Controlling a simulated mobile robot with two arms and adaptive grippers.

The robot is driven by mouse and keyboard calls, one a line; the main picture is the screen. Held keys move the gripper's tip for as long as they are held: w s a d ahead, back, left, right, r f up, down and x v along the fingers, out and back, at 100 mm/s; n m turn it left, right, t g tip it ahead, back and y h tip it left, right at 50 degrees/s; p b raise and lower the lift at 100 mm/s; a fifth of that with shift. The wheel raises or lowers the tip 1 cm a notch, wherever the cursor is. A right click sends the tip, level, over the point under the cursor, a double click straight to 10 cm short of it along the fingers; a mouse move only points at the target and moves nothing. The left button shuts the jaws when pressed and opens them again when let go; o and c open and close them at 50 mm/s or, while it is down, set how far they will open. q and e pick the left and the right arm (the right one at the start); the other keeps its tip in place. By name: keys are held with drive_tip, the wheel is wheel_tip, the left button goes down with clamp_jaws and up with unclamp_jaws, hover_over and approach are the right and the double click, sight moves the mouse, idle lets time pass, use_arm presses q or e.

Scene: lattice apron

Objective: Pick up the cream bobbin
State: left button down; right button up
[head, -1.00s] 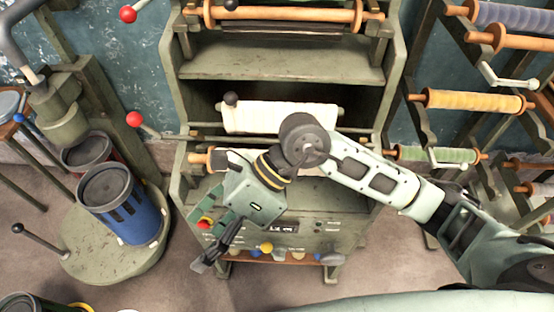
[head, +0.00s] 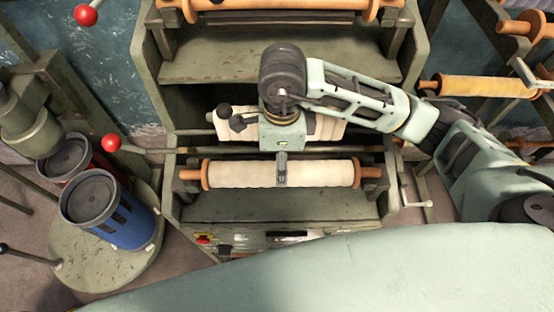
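A cream bobbin (head: 325,173) with orange end flanges lies level across the front rests of the green machine. My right gripper (head: 281,172) reaches down from its wrist to the middle of this bobbin. Its fingers show as one narrow dark piece over the bobbin's surface. I cannot tell whether they are closed on it or only in front of or around it. A second cream roll (head: 325,128) lies behind, partly hidden by my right wrist. My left gripper is not in view.
The green machine (head: 265,70) has a shelf above, with an orange-ended roller on top. A blue canister (head: 125,228) stands at left on a round base, near red-knobbed levers (head: 110,143). A rack with a yellow bobbin (head: 485,87) stands at right.

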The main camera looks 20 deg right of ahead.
drive_tip(key=f+p, duration=0.1)
drive_tip(key=f, duration=0.1)
drive_tip(key=s+f+p, duration=0.1)
drive_tip(key=f, duration=0.1)
drive_tip(key=shift+w+f+p, duration=0.2)
drive_tip(key=shift+f+p, duration=0.15)
drive_tip(key=shift+f, duration=1.1)
drive_tip(key=shift+c, duration=1.3)
drive_tip(key=c, duration=0.8)
drive_tip(key=shift+w, duration=0.1)
drive_tip(key=c, duration=0.6)
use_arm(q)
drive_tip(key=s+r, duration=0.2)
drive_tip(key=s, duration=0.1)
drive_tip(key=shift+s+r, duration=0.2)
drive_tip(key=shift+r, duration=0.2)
use_arm(e)
drive_tip(key=shift+c, duration=0.3)
